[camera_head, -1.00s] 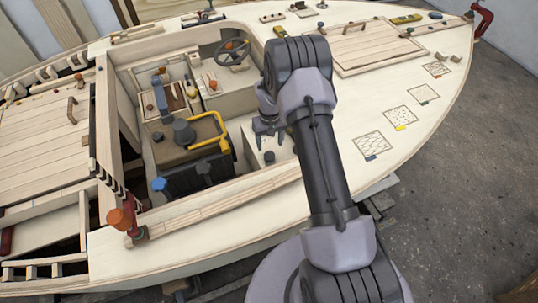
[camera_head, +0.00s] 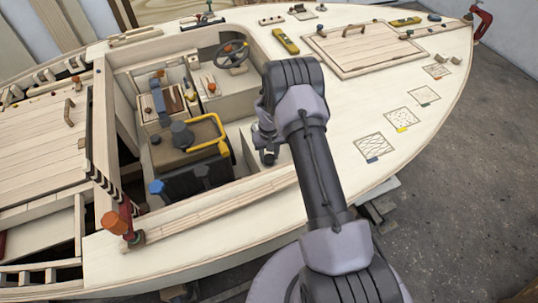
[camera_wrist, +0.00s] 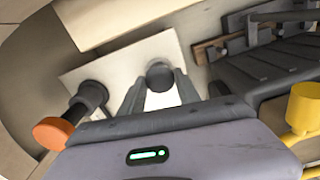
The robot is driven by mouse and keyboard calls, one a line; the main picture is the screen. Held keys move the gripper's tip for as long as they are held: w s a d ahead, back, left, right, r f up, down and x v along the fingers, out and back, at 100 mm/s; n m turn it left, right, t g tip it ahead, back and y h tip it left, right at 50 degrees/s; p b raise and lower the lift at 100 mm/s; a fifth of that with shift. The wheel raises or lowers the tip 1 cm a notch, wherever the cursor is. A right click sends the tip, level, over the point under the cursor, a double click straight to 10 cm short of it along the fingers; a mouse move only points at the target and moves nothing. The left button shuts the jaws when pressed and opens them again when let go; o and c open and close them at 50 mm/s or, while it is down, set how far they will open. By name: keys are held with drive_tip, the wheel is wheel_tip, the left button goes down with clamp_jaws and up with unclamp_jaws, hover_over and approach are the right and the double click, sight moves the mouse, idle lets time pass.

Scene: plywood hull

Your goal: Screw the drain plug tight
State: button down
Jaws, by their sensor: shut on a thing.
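The drain plug (camera_wrist: 160,74) is a dark grey round knob on a pale panel low in the boat's cockpit. My gripper (camera_wrist: 160,88) has its two fingers on either side of the knob in the wrist view and is shut on it. In the head view, my gripper (camera_head: 268,156) is down inside the cockpit, right of the engine box, and hides the plug there. How deep the plug sits in its hole cannot be seen.
A dark engine box (camera_head: 200,178) with a yellow bar (camera_head: 222,146) stands left of my gripper. An orange knob on a dark stem (camera_wrist: 52,133) is close by in the wrist view. The cockpit edge and the deck (camera_head: 345,115) lie around my arm.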

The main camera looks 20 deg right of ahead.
sight(269, 157)
drive_tip(key=m+b, duration=0.1)
drive_tip(key=m, duration=0.1)
drive_tip(key=shift+f+m, duration=0.1)
drive_tip(key=shift+m, duration=0.2)
drive_tip(key=shift+m+b, duration=0.9)
drive_tip(key=shift+m, duration=0.8)
drive_tip(key=c, duration=0.9)
unclamp_jaws()
drive_tip(key=shift+o, duration=0.2)
wheel_tip(269, 157, up, 18)
drive_tip(key=p, duration=0.5)
drive_tip(key=shift+f+p, duration=0.15)
drive_tip(key=shift+p, duration=0.15)
